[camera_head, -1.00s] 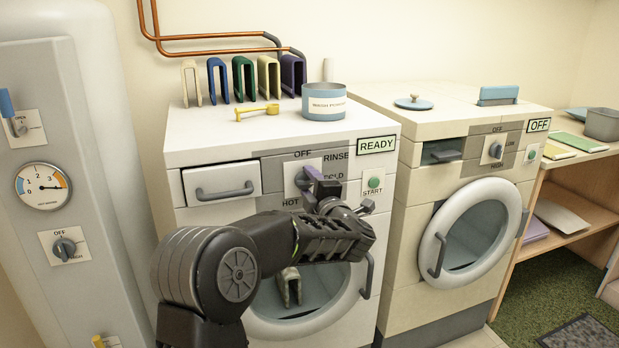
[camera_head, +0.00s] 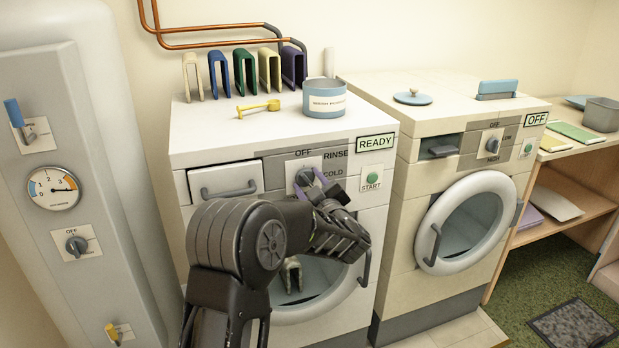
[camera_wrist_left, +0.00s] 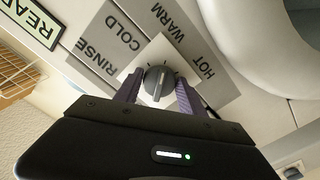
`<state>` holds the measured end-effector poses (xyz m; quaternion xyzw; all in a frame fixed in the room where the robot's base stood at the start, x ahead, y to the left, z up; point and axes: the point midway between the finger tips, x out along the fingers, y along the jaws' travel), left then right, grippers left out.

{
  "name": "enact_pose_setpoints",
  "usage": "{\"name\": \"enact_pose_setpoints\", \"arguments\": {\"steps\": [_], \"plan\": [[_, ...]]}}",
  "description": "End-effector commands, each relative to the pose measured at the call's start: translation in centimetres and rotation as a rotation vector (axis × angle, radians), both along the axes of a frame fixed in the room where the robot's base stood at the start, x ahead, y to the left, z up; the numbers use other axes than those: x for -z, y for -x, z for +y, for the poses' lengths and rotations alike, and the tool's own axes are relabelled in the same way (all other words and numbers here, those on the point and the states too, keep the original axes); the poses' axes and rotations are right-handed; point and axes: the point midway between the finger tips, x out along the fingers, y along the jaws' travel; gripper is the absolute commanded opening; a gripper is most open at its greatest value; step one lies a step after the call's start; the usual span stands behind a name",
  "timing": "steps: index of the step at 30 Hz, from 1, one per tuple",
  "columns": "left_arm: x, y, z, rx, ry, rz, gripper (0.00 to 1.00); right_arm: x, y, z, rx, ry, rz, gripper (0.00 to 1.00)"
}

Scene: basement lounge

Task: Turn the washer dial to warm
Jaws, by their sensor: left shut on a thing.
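The washer dial (camera_head: 304,176) is a dark grey round knob on the front panel of the left washer (camera_head: 232,140). The wrist view shows the dial (camera_wrist_left: 158,82) with RINSE, COLD, WARM and HOT printed around it. My left gripper (camera_head: 316,182) reaches the dial from the front. In the wrist view, the purple fingers of my left gripper (camera_wrist_left: 158,90) stand on both sides of the knob, shut on it. I cannot tell for sure which label the knob points to. In the head view my gripper hides WARM and HOT. My right gripper is not in view.
The START button (camera_head: 372,177) and READY sign (camera_head: 376,142) are right of the dial. A drawer handle (camera_head: 228,189) is left of it, and the round door's handle (camera_head: 365,268) is below.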

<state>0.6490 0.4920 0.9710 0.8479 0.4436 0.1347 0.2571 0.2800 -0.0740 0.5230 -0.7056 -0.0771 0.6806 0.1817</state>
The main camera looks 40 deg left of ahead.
Motion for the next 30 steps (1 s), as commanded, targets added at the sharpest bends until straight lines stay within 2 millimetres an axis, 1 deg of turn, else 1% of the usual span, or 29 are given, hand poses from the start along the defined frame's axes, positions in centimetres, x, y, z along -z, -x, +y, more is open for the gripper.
{"name": "enact_pose_setpoints", "arguments": {"steps": [1,5,18,19,26,30], "plan": [[-0.10,-0.05,-0.09,0.002,-0.010,0.016,0.07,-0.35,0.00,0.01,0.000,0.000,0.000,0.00],[0.02,-0.03,-0.07,0.002,-0.029,0.043,0.07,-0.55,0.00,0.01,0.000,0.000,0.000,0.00],[0.16,0.00,-0.04,0.001,-0.037,0.056,0.07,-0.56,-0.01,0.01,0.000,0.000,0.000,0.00],[0.16,0.01,-0.04,0.001,-0.037,0.056,0.48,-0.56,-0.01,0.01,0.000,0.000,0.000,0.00],[0.11,0.01,-0.02,0.001,-0.037,0.055,0.67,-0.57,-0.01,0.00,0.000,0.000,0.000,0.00],[0.08,0.01,0.00,0.001,-0.037,0.055,0.67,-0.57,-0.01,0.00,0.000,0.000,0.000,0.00]]}}
